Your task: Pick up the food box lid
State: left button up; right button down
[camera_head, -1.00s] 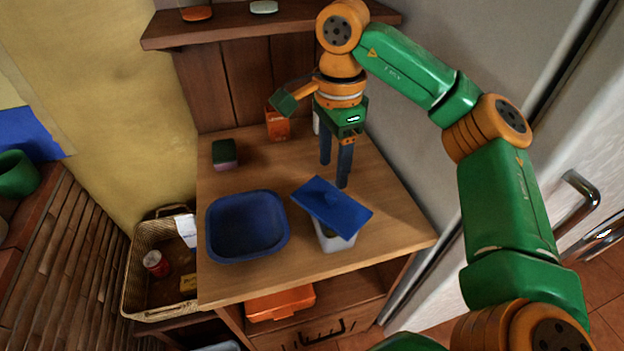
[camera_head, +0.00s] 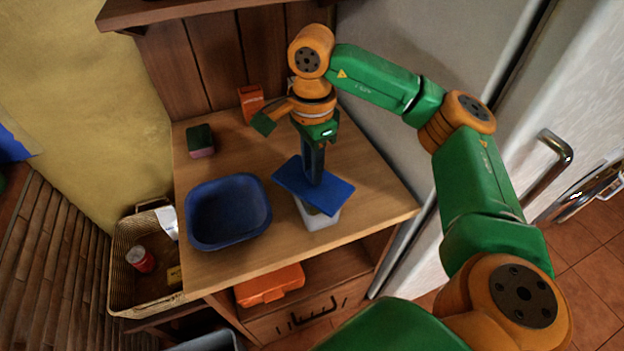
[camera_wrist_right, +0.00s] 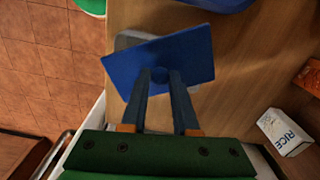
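The blue food box lid (camera_head: 338,190) is a flat rectangular plate lying askew on a small pale box (camera_head: 317,219) on the wooden counter. In the right wrist view the lid (camera_wrist_right: 190,52) shows a round knob (camera_wrist_right: 160,75) at its middle. My right gripper (camera_head: 313,180) points down at the lid. Its fingertips (camera_wrist_right: 160,73) are on either side of the knob with a gap between them. I cannot tell whether they press on it. The box is mostly hidden under the lid. My left gripper is not in view.
A blue basin (camera_head: 228,210) stands left of the box. A sponge (camera_head: 200,141) and an orange carton (camera_head: 251,103) are farther back. A rice carton (camera_wrist_right: 284,131) shows in the wrist view. A wicker basket (camera_head: 125,260) is at the left, and a fridge door borders the right.

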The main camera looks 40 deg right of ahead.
jog(key=shift+w, duration=0.1)
jog(key=shift+r, duration=0.2)
notch_tip(320, 180, up, 3)
jog(key=shift+f, duration=0.15)
jog(key=s+a+r+p, duration=0.1)
jog(key=s+a+r, duration=0.8)
jog(key=s+r, duration=0.1)
jog(key=m+p, duration=0.6)
send_over(310, 194)
jog(key=w+d, duration=0.2)
jog(key=f, duration=0.6)
jog(key=shift+w+d+f, duration=0.1)
jog(key=shift+w+d, duration=0.05)
jog(key=shift+w, duration=0.05)
jog(key=shift+d+f, duration=0.1)
jog(key=shift+f, duration=0.2)
jog(key=f+b, duration=0.2)
jog(key=f, duration=0.1)
jog(key=f+b, duration=0.2)
jog(key=b, duration=0.1)
jog(key=shift+a+f, duration=0.2)
jog(key=shift+f, duration=0.2)
